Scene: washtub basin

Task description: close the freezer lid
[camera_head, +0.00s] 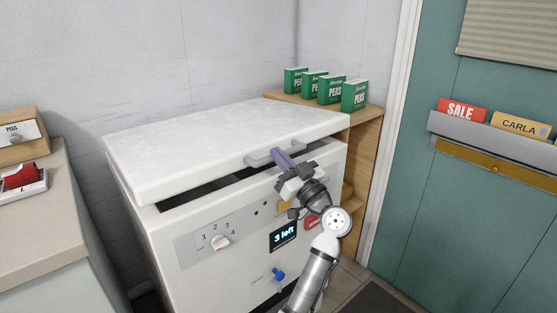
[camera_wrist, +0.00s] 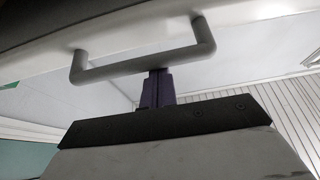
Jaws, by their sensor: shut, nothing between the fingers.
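The white freezer lid (camera_head: 225,140) is tilted, with a dark gap between its front edge and the white freezer body (camera_head: 165,235). The gap is widest at the left front. A grey bar handle (camera_head: 262,160) sits on the lid's front edge; it also shows in the wrist view (camera_wrist: 135,66). My gripper (camera_head: 281,158) has purple fingers, shut with nothing between them. The fingertips are at the handle, and in the wrist view the fingers (camera_wrist: 157,90) reach up to the bar. I cannot tell whether they touch it.
Several green PEAS boxes (camera_head: 331,90) stand on a wooden shelf (camera_head: 368,125) at the back right. A counter (camera_head: 40,225) with a red item (camera_head: 21,176) is at the left. A teal door (camera_head: 450,190) stands at the right. A blue knob (camera_head: 277,275) projects from the freezer's front.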

